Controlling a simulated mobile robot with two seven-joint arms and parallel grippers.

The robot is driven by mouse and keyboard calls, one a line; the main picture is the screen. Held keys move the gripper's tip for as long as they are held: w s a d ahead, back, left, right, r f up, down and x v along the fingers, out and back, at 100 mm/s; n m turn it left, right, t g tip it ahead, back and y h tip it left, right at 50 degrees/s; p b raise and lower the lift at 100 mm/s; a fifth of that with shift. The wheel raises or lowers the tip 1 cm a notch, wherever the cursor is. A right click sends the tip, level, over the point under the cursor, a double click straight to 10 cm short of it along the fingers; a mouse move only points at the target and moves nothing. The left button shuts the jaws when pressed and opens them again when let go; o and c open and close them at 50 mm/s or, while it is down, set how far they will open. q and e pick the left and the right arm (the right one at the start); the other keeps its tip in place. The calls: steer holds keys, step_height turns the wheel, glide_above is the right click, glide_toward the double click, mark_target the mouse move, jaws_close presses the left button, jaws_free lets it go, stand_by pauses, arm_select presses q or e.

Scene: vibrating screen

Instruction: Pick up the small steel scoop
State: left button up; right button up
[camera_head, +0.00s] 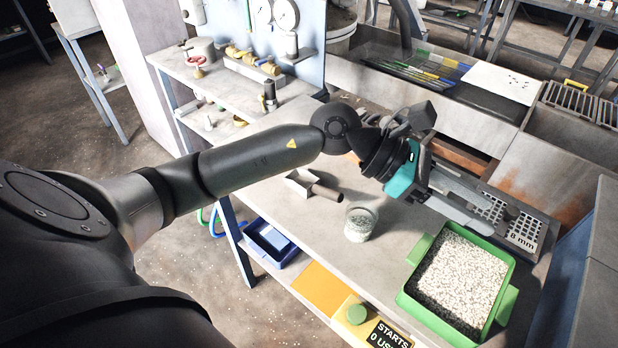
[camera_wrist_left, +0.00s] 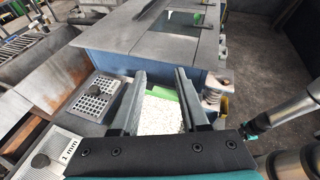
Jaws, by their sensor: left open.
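The small steel scoop (camera_head: 302,182) lies on the grey bench in the head view, its dark handle pointing right and slightly down. My left gripper (camera_head: 478,216) is open and empty, above the bench to the right of the scoop and clear of it. In the left wrist view, the two open fingers (camera_wrist_left: 160,80) frame part of the green tray of pale granules (camera_wrist_left: 160,112). The scoop does not show in the wrist view. My right gripper is in neither view.
A glass jar of granules (camera_head: 361,223) stands right of the scoop. A green tray (camera_head: 410,299) of granules sits at the bench's front right. Perforated screen plates (camera_head: 522,236) lie beyond it. A valve-laden shelf (camera_head: 215,120) stands behind left. Bare bench surrounds the scoop.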

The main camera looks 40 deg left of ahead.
arm_select(q)
steer(key=w+a+f+m+y, duration=0.1)
steer(key=a+f+m+y, duration=0.2)
steer(key=a+f+y, duration=0.3)
steer(key=g+y, duration=0.1)
steer(key=y, duration=0.7)
glide_toward(329, 191)
steer(key=shift+m, duration=0.4)
steer(key=x, duration=0.4)
steer(key=d+b+x, duration=0.1)
steer(key=x, duration=0.1)
steer(key=shift+s, duration=0.1)
steer(key=shift+a+x, duration=0.2)
steer(key=shift+x, duration=1.15)
steer(key=shift+a+x, duration=0.2)
steer(key=shift+x, duration=1.15)
steer(key=shift+r, duration=0.1)
jaws_close()
